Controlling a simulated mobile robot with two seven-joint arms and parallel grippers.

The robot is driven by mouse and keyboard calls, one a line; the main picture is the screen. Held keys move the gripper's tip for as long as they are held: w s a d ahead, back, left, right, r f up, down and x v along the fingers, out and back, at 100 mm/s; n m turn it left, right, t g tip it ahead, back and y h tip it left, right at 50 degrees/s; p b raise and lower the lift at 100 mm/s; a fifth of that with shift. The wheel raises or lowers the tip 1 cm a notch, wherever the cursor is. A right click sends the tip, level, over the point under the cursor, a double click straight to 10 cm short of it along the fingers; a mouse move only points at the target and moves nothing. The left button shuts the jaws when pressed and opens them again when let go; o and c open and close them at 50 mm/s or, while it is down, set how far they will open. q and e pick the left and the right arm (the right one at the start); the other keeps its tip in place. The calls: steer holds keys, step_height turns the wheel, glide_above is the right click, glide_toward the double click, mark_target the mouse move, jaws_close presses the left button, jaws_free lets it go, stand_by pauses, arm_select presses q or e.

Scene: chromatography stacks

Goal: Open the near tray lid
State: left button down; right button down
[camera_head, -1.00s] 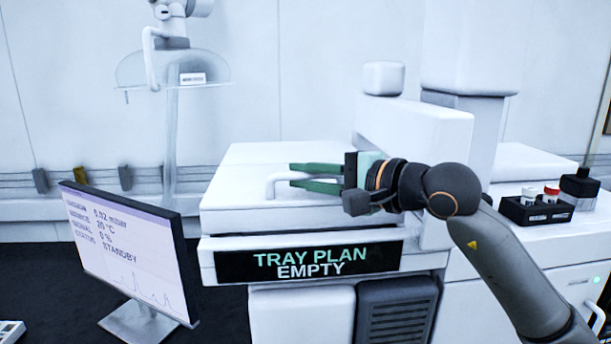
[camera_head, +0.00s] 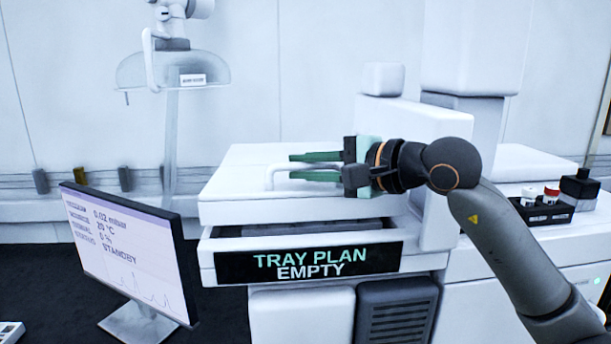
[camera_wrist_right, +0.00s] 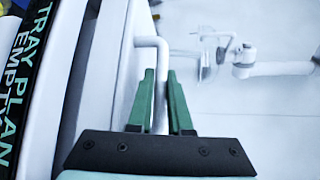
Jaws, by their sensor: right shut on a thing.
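The white tray lid (camera_head: 235,190) sits above the tray front labelled "TRAY PLAN EMPTY" (camera_head: 222,262). The lid's front edge is raised, with a dark gap under it. My right gripper (camera_head: 292,167) is shut on the lid's white bar handle (camera_head: 270,180). In the right wrist view, the green fingers (camera_wrist_right: 167,105) stand on either side of the handle (camera_wrist_right: 160,70). My left gripper is not in view.
A monitor (camera_head: 125,250) reading STANDBY stands at the left. A black rack (camera_head: 530,212) with capped vials stands on the right bench. A clear dome-shaped shield (camera_head: 140,70) hangs at the back left. A white housing (camera_head: 395,120) rises behind the lid.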

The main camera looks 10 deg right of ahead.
steer(key=w+r, duration=0.1)
steer(key=r, duration=0.1)
steer(key=w+r+m+g, duration=0.1)
steer(key=r, duration=0.1)
steer(key=w+r+g+h, duration=0.1)
steer(key=shift+r+m, duration=0.4)
steer(key=shift+w+r, duration=1.2)
steer(key=shift+r, duration=0.1)
steer(key=c, duration=1.1)
jaws_free()
steer(key=shift+b+v, duration=1.2)
steer(key=shift+v, duration=5.1)
